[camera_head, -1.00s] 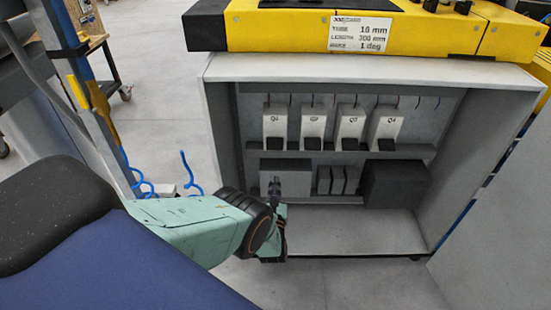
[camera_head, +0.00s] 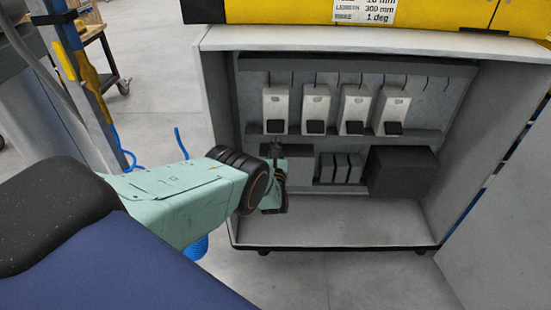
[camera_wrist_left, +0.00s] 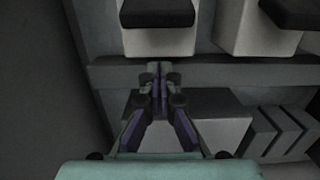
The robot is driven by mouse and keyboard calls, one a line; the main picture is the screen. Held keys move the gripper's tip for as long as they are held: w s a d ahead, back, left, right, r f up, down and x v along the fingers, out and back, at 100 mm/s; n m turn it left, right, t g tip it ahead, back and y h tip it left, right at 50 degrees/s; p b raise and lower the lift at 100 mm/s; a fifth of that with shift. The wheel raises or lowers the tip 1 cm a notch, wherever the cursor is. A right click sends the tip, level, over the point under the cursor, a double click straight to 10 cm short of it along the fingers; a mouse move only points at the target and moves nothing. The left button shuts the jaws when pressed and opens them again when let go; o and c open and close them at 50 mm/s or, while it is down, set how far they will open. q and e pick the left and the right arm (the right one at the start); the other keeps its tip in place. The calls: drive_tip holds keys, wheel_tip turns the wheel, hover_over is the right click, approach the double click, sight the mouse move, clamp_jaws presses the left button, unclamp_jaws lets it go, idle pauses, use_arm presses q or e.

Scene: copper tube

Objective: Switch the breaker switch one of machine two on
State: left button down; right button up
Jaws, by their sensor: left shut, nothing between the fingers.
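Four white breakers hang in a row inside the open grey cabinet (camera_head: 215,110), each with a black switch lever at its lower end. The leftmost breaker (camera_head: 275,101) has its black lever (camera_head: 275,127) jutting out at the bottom. My left gripper (camera_head: 275,148) is shut and empty, just below this lever. In the left wrist view the shut fingertips (camera_wrist_left: 159,72) point up at the rail, below the black lever (camera_wrist_left: 157,13), with a visible gap between them. My right gripper is not in view.
Below the breakers are a grey box partly behind my gripper, several small dark modules (camera_head: 341,167) and a large dark box (camera_head: 402,171). A rail (camera_head: 430,135) runs under the breakers. A yellow machine (camera_head: 270,12) sits on top. The cabinet floor (camera_head: 330,220) is clear.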

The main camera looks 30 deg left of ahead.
sight(276, 126)
use_arm(q)
drive_tip(key=shift+s+d+r+p, duration=0.15)
drive_tip(key=shift+s+r+p, duration=0.1)
drive_tip(key=shift+r+p, duration=0.35)
drive_tip(key=shift+s+d+r+p, duration=0.15)
drive_tip(key=shift+s+r+p, duration=0.15)
drive_tip(key=shift+r+p, duration=0.25)
drive_tip(key=shift+s+d+r+p, duration=0.15)
drive_tip(key=shift+s+r+p, duration=0.1)
drive_tip(key=shift+r+p, duration=0.35)
drive_tip(key=shift+r, duration=0.15)
drive_tip(key=shift+w+b, duration=0.1)
drive_tip(key=shift+b, duration=0.2)
